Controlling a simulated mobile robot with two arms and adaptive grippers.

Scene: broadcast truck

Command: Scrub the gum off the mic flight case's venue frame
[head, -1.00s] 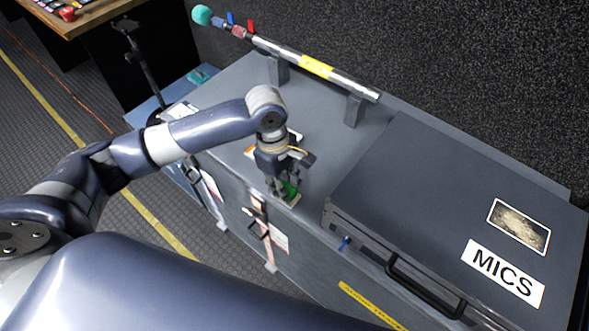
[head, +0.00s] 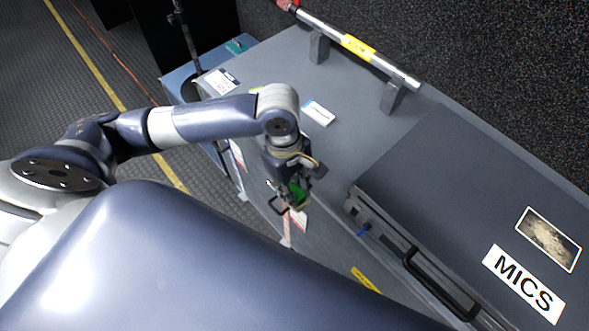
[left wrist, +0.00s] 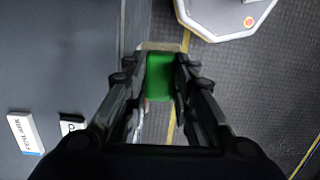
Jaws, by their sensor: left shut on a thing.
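My left gripper (head: 294,192) is shut on a green block-shaped scrubber (head: 300,195) with a pale tan edge. In the left wrist view the scrubber (left wrist: 160,77) sits between the two fingers (left wrist: 158,90). The gripper is at the front edge of the grey counter, left of the case and apart from it. The dark mic flight case (head: 440,180) lies closed on the counter, with a MICS label on its lid. The white-edged venue frame (head: 548,238) on the lid holds a mottled brown-grey surface; I cannot make out the gum separately. My right gripper is not in view.
A silver pole (head: 350,42) rests on two grey brackets at the back of the counter. A small white-and-blue block (head: 318,113) lies on the counter. The case handle (head: 440,285) sticks out at the front. The floor (head: 120,45) lies left.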

